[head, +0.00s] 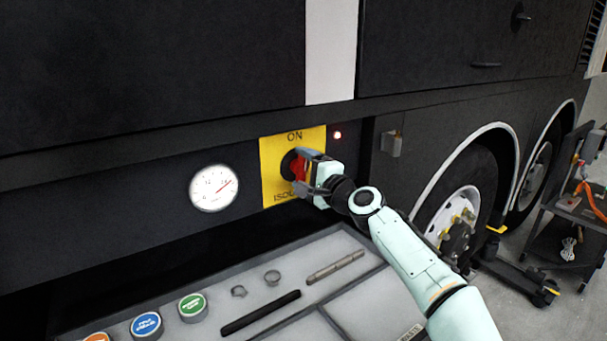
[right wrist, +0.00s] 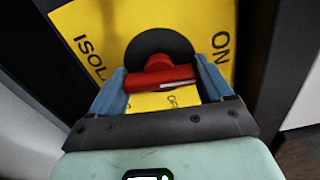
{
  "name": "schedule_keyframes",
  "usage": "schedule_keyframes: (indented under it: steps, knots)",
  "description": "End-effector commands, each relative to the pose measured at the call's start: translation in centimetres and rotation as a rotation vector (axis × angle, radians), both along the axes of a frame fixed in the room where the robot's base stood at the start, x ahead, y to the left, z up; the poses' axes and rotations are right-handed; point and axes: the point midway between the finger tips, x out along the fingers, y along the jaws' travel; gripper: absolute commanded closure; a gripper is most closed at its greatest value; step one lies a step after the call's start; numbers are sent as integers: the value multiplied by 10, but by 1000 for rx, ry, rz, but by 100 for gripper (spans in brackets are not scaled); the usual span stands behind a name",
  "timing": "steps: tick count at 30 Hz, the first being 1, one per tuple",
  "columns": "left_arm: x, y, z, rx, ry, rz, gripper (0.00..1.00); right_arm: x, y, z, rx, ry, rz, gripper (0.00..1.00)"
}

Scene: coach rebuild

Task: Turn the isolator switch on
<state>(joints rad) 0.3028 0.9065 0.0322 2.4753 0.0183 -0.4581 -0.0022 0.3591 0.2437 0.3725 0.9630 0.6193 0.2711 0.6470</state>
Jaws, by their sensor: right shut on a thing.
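The isolator switch is a red handle (head: 298,170) on a black round base, set in a yellow plate (head: 270,155) marked ON at the top and ISOL… at the bottom. My right gripper (head: 306,173) is at the handle and covers part of it and of the lettering. In the right wrist view the red handle (right wrist: 160,77) lies between the blue fingers of my right gripper (right wrist: 161,88), which are shut on it. The ON lettering is at the right there, and part of another label shows below the handle. My left gripper is out of view.
A round white gauge (head: 214,187) is to the left. Below is a grey tray (head: 340,241) with coloured round caps, rings and rods. A wheel (head: 462,215) and a cart (head: 565,213) stand at right.

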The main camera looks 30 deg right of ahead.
Motion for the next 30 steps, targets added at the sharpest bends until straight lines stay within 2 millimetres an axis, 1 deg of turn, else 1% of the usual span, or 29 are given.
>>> schedule_keyframes:
  steps: [3, 9, 25, 26, 27, 30]
  knots:
    - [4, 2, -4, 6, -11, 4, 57, 0, 0, 0, -55, -5, 0, 51]
    - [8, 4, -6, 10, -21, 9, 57, 0, 0, 0, -110, -9, 0, 51]
    - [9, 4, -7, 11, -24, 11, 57, 0, 0, 0, -131, -9, 1, 51]
    - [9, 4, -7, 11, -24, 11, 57, 0, 0, 0, -131, -9, 1, 10]
    - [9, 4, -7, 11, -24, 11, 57, 0, 0, 0, -131, -9, 1, 0]
    - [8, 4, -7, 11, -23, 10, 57, 0, 0, 0, -130, -9, 1, 0]
